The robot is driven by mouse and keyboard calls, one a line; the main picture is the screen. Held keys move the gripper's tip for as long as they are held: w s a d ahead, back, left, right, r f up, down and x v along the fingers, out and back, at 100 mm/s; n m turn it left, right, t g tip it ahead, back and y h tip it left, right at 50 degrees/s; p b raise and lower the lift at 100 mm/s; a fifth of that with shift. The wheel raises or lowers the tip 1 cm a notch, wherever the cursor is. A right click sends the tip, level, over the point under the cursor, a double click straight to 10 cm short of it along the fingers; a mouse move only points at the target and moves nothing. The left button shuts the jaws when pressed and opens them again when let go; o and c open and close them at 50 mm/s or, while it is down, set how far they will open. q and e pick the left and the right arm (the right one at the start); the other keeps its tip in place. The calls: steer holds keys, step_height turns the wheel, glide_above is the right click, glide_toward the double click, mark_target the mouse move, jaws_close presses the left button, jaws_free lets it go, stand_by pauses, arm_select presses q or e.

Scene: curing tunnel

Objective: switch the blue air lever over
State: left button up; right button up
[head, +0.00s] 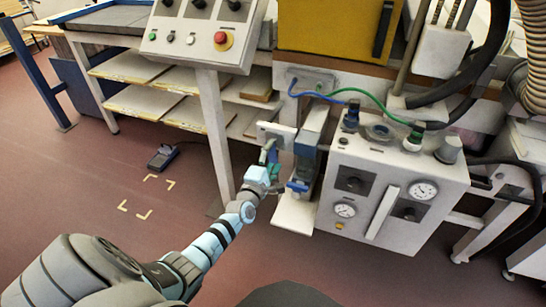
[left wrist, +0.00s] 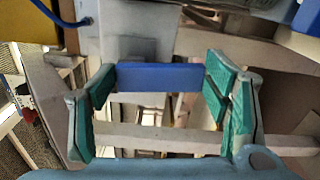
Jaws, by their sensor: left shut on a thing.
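The blue air lever (head: 297,186) is at the grey post beside the control box, low in the head view. In the left wrist view the blue lever (left wrist: 159,77) shows as a flat bar lying crosswise between the green-padded fingers. My left gripper (head: 279,171) reaches in from the left and is shut on the lever; its fingers also show in the left wrist view (left wrist: 160,90), one at each end of the bar. The lever's pivot is hard to make out. My right gripper is not in view.
A grey control box (head: 355,215) with gauges and hoses stands just right of the lever. A button panel (head: 203,40) on a post is at upper left, with shelves (head: 130,68) behind it. A foot pedal (head: 163,157) lies on the floor; the floor at left is mostly clear.

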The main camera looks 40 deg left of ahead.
arm_select(q)
steer(key=shift+s+a+f+m, duration=0.1)
steer(key=shift+a+f+m, duration=0.1)
steer(key=shift+m, duration=0.6)
steer(key=o, duration=1.7)
steer(key=shift+r, duration=0.1)
steer(key=shift+s, duration=0.1)
steer(key=v, duration=1.1)
steer(key=shift+s, duration=0.4)
